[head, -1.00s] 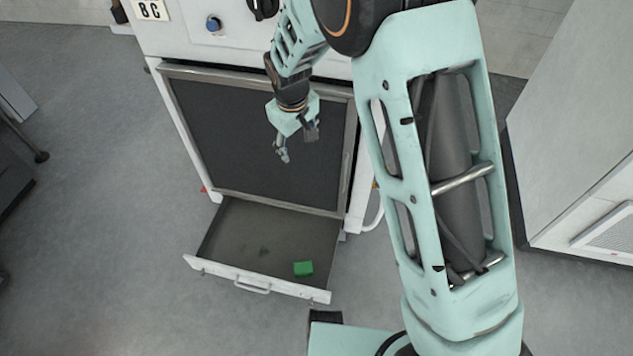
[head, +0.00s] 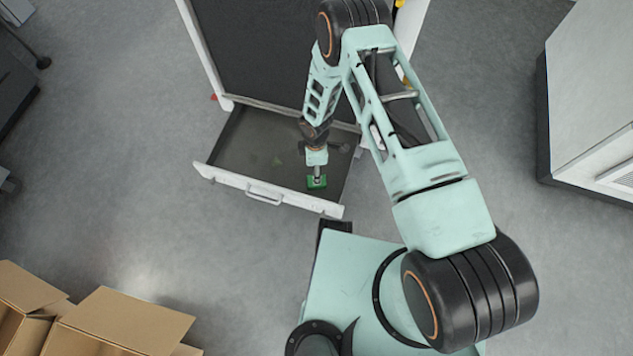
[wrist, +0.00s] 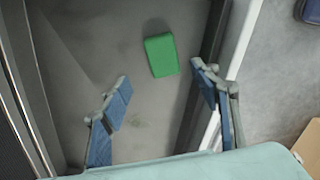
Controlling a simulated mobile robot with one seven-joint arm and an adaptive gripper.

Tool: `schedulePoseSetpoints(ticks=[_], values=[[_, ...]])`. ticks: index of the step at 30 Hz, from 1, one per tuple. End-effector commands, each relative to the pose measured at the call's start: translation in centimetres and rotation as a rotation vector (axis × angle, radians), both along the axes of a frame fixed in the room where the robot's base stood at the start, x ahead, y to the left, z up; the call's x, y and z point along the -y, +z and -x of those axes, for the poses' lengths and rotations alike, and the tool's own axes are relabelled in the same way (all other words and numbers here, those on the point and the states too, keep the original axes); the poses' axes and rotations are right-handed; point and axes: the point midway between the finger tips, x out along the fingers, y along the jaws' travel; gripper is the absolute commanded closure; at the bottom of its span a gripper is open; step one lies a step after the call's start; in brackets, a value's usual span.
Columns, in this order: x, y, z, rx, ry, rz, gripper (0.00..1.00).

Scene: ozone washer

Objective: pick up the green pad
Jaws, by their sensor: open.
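The green pad (wrist: 161,56) lies flat on the drawer floor in the wrist view, ahead of my fingertips and apart from them. In the head view the green pad (head: 317,182) shows near the drawer's front right corner, partly covered by my gripper (head: 317,172). In the wrist view my gripper (wrist: 160,77) is open and empty, its two blue-padded fingers spread wide. The pad is in line with the gap between them. The pulled-out drawer (head: 225,176) holds the pad, with its front panel close to it.
The washer's dark door (head: 255,50) stands behind the drawer. The drawer's front wall (wrist: 240,40) runs close to my right finger in the wrist view. Cardboard boxes (head: 125,318) sit at the lower left. A white cabinet (head: 595,100) stands at the right.

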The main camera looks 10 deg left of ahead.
Motion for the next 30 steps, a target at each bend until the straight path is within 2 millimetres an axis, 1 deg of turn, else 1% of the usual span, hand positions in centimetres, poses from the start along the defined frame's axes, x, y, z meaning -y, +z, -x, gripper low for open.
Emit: schedulePoseSetpoints(ticks=[1, 6, 14, 22, 24, 30], values=[[0.0, -1.3, 0.1, -0.001, 0.001, 0.000, 0.44], [0.1, -3.7, 0.1, -0.001, -0.001, 0.001, 0.44], [0.2, -5.3, 0.2, 0.000, -0.002, 0.002, 0.44], [0.4, -9.2, 0.5, 0.002, -0.005, 0.002, 0.44], [0.4, -9.6, 0.4, 0.003, -0.005, 0.001, 0.44], [0.3, -9.5, 0.4, 0.003, -0.005, 0.001, 0.44]])
